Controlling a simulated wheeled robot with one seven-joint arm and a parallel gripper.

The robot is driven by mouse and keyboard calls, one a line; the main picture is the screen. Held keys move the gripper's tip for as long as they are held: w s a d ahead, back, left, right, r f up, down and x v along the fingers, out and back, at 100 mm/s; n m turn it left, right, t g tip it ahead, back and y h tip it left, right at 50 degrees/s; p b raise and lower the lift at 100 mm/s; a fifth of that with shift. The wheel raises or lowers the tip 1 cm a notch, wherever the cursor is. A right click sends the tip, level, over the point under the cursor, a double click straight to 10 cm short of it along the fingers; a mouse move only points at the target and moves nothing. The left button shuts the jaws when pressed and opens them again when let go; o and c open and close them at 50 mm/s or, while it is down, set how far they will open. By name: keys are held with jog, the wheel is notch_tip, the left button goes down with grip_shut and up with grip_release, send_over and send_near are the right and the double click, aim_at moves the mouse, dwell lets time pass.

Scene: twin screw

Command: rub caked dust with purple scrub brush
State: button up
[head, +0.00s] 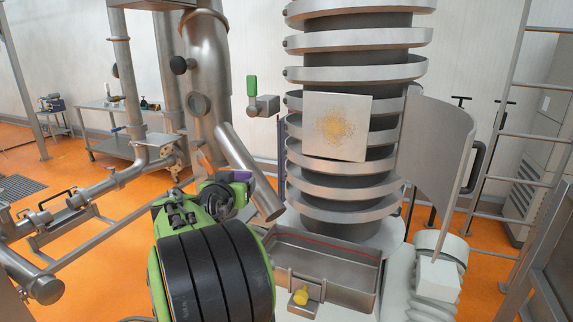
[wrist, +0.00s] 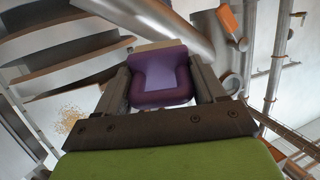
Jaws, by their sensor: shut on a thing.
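A purple scrub brush (wrist: 160,85) is clamped between the two fingers of my gripper (wrist: 161,92) in the wrist view. A pale beige strip shows along its far edge. In the head view only a small purple bit of the brush (head: 242,175) shows past my green and black arm. The caked dust (head: 338,127) is a yellow-brown speckled patch on a pale square panel (head: 354,149) fixed to the front of the spiral column. The dust also shows at the left of the wrist view (wrist: 70,120). The brush is apart from it, to its lower left in the head view.
A metal spiral column (head: 345,218) rises behind the panel. A slanted steel pipe (head: 249,172) runs close by my gripper. An open metal trough (head: 325,270) with a yellow knob lies below.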

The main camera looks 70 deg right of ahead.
jog(key=s+d+r+m+g+h+b, duration=0.1)
jog(key=s+r+m+g+h, duration=0.15)
jog(key=s+r, duration=0.35)
jog(key=s+d+r+m+g+h+b, duration=0.1)
jog(key=s+r+g, duration=0.2)
jog(key=s, duration=0.5)
jog(key=shift+t, duration=0.35)
jog(key=shift+d+r+p, duration=0.15)
jog(key=shift+d+p, duration=2)
jog(key=shift+d, duration=0.6)
jog(key=shift+w, duration=0.1)
jog(key=shift+d+p, duration=0.3)
jog(key=shift+d, duration=0.55)
